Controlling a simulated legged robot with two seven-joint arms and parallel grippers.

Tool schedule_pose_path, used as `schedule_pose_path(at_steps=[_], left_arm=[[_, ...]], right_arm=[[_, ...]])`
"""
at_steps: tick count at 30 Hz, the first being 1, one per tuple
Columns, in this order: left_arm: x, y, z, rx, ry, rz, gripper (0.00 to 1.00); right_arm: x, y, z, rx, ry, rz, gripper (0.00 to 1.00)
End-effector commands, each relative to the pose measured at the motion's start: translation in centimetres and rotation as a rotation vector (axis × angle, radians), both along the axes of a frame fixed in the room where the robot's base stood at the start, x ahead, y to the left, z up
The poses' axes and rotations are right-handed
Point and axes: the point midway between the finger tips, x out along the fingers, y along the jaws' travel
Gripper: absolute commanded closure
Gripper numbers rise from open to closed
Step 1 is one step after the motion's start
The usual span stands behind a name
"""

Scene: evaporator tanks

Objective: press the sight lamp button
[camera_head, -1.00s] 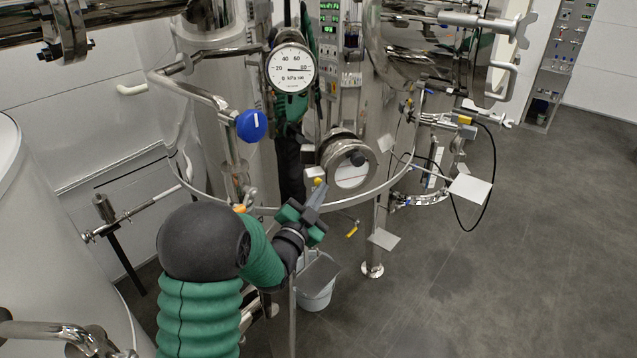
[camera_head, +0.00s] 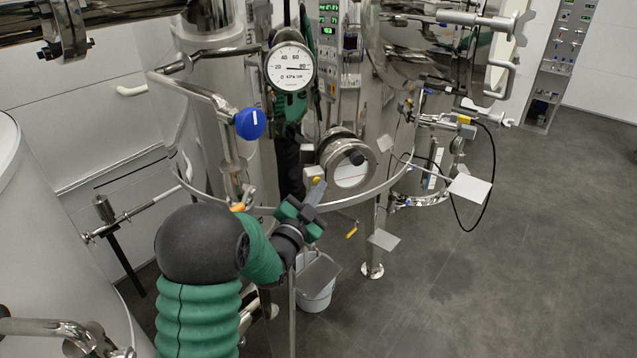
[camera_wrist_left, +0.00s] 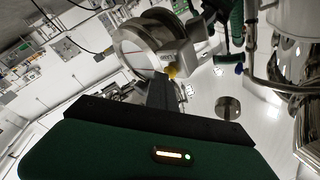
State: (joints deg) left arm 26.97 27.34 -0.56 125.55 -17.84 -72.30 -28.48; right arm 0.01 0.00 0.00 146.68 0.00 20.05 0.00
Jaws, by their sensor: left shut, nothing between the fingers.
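The sight lamp is a small pale box (camera_head: 315,171) beside the round steel sight glass (camera_head: 347,162) on the tank. Its yellow button (camera_head: 317,180) is on the underside of the box, partly hidden by my fingertips. My left gripper (camera_head: 317,189) is shut and empty, with its tips at the button. In the left wrist view, the yellow button (camera_wrist_left: 172,72) shows just beyond the tips of the dark fingers (camera_wrist_left: 165,80). I cannot tell whether they touch or whether the button is pressed in. My right gripper is not in view.
A pressure gauge (camera_head: 290,67) and a blue knob (camera_head: 250,124) are above and left of the gripper. A curved steel rail (camera_head: 365,195) runs around the tank close by. A grey bucket (camera_head: 316,290) stands below. The floor at right is open.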

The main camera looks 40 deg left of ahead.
Motion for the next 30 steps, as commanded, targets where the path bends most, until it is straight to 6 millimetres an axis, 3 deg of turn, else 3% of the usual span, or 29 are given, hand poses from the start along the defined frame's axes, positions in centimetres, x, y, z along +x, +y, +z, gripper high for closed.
schedule_pose_path(at_steps=[14, 30], left_arm=[[-0.5, -0.4, 0.2, 0.001, -0.004, 0.002, 1.00], [-3.7, -5.2, 0.1, 0.001, -0.004, -0.001, 1.00]], right_arm=[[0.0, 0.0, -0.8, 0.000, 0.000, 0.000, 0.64], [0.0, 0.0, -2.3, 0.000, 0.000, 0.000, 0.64]])
